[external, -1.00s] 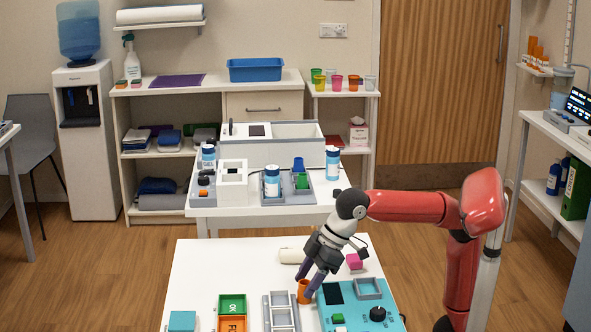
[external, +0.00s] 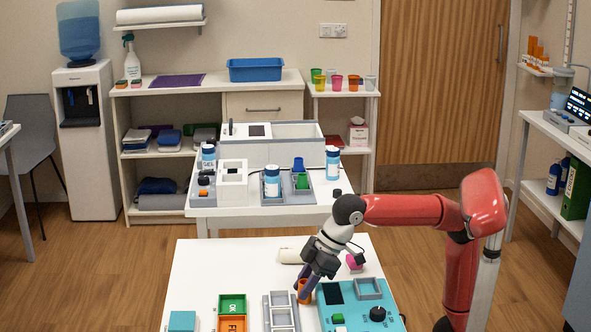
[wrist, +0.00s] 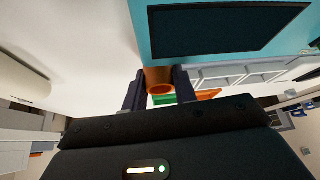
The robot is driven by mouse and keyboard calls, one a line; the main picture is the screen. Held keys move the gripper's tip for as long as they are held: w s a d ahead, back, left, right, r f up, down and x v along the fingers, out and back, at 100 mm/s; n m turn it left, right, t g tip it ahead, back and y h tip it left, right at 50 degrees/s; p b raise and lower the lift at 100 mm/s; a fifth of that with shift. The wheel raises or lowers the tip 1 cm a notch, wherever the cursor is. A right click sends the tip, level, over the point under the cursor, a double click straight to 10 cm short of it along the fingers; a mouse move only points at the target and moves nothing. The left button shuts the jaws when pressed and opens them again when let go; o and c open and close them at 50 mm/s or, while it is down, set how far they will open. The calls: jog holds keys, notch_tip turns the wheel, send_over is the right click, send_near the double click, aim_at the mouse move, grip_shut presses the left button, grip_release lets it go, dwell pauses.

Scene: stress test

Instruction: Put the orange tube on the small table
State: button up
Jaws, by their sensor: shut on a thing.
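The orange tube (external: 304,290) stands upright on the near white table (external: 212,262), just left of the teal device. My gripper (external: 304,293) reaches down from above with its dark fingers on either side of the tube. In the wrist view the tube (wrist: 158,80) sits between the two fingertips (wrist: 160,85), and its round open end shows. My gripper is shut on the tube. Part of the tube is hidden behind the fingers in the external view. Whether its base touches the table is hard to tell.
The teal device (external: 352,312) with a dark screen and knob is close on the right. A grey rack (external: 281,312) is close on the left. A white roll (external: 290,256) and a pink block (external: 355,262) lie behind. A second white table (external: 260,211) holds bottles and equipment.

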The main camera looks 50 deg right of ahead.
notch_tip(320, 180, up, 19)
jog(key=p, duration=0.8)
jog(key=w+d+f+m+t+h, duration=0.1)
jog(key=w+d+m+h, duration=0.15)
jog(key=w+d, duration=0.6)
jog(key=w+d+f+m+t+h, duration=0.1)
jog(key=w+d+m, duration=0.4)
jog(key=d, duration=0.6)
jog(key=w+d+f+m+t+h, duration=0.1)
jog(key=w+d+m, duration=0.2)
jog(key=w+d, duration=0.6)
jog(key=s+d+f+m+g+h+b, duration=0.1)
jog(key=d+f+m+h, duration=0.15)
jog(key=d, duration=1.05)
jog(key=s+d+f+m+h, duration=0.1)
jog(key=d+m, duration=0.3)
jog(key=d, duration=0.8)
jog(key=s+d+f+m, duration=0.1)
jog(key=s+d+f, duration=0.3)
jog(key=d+f, duration=0.6)
jog(key=s+d+f+m+p, duration=0.1)
jog(key=s+d+f, duration=0.4)
jog(key=d+f, duration=0.5)
notch_tip(320, 180, down, 5)
jog(key=shift+d+r+g+h, duration=0.1)
jog(key=shift+d+g+h, duration=0.3)
